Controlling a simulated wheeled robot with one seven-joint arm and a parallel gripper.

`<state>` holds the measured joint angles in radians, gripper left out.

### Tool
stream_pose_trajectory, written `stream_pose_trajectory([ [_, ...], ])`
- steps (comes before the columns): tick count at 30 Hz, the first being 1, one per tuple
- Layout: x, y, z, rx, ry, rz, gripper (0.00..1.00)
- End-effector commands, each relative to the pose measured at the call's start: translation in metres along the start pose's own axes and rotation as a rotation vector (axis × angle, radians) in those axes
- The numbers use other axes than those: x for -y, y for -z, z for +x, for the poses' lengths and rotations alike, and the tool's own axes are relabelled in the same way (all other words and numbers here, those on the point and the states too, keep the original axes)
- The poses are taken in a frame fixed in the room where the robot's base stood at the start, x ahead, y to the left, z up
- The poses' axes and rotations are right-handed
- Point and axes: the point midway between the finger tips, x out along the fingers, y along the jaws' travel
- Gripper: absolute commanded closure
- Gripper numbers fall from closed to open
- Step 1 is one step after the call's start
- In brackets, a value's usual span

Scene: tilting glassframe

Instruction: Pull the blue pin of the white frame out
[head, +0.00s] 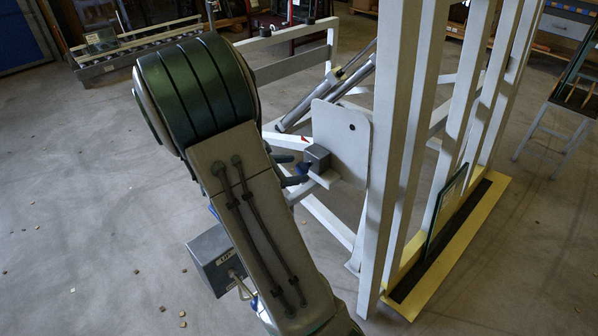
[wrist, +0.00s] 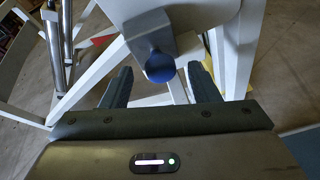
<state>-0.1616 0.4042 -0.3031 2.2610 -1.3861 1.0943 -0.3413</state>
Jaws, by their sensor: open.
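The blue pin (wrist: 160,66) shows its round end in the wrist view. It sticks out of a grey block (wrist: 149,32) on a white plate. My gripper (wrist: 161,82) is open, with one dark finger on each side below the pin. The pin lies in line with the gap between the fingers, beyond or near their tips; I cannot tell the exact depth. In the head view the blue pin (head: 303,168) is small beside the grey block (head: 317,158). My gripper's fingers (head: 290,170) are close to it, partly hidden by my arm. The white frame (head: 400,150) stands upright behind.
The white plate (head: 341,135) carries the block. Metal cylinders (head: 325,97) and slanted white bars lie close by. A glass pane (head: 444,213) stands on the yellow base (head: 490,222). A grey control box (head: 212,258) is beside my arm. The floor at left is mostly clear.

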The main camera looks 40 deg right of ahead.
Motion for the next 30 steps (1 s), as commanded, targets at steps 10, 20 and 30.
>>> stream_pose_trajectory([
  [10, 0.000, 0.000, 0.024, 0.000, 0.000, 0.001, 0.45],
  [20, 0.000, 0.000, 0.024, 0.000, 0.000, 0.001, 0.81],
  [30, 0.005, -0.002, 0.024, 0.003, 0.019, 0.007, 1.00],
])
